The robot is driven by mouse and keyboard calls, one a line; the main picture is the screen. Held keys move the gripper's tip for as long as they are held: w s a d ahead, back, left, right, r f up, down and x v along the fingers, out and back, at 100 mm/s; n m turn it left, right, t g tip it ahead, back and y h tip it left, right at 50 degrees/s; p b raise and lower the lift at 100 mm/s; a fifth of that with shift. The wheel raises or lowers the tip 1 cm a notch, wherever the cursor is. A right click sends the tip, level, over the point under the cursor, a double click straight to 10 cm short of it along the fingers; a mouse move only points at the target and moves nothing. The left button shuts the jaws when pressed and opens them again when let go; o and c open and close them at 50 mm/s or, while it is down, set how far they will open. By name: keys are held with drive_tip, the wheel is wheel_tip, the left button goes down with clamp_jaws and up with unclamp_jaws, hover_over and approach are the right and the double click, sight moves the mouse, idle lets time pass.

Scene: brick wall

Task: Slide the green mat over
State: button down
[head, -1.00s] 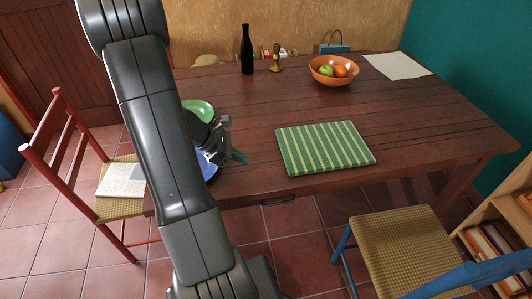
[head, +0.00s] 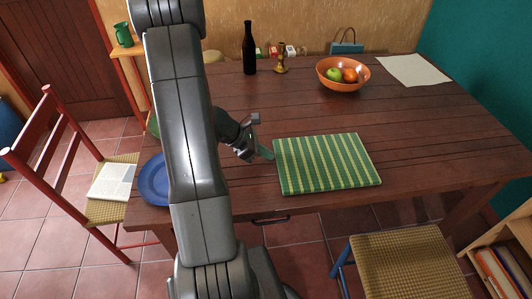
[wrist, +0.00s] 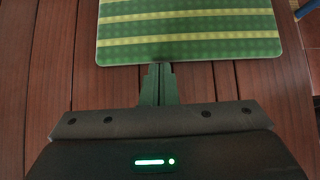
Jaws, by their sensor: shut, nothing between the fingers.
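The green mat (head: 325,163) with yellow-green stripes lies flat on the wooden table near its front edge. It also shows at the top of the wrist view (wrist: 190,30). My gripper (head: 268,153) is at the mat's left side in the head view, low over the table. Its green fingers (wrist: 158,70) are closed together and empty. The tips are right by the mat's near edge in the wrist view; I cannot tell whether they touch it.
A blue plate (head: 154,180) is at the table's left end, partly behind my arm. An orange fruit bowl (head: 343,84), black bottle (head: 249,50), brass candlestick (head: 281,60) and paper sheet (head: 413,70) stand or lie farther back. Table right of the mat is clear.

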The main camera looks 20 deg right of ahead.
sight(361, 146)
drive_tip(key=s+d+b, duration=0.2)
drive_tip(key=d, duration=0.8)
drive_tip(key=s+d+b, duration=0.2)
drive_tip(key=d, duration=0.8)
drive_tip(key=s+d+b, duration=0.2)
drive_tip(key=s+d, duration=0.1)
drive_tip(key=d, duration=0.6)
drive_tip(key=shift+d, duration=0.4)
drive_tip(key=shift+a, duration=0.1)
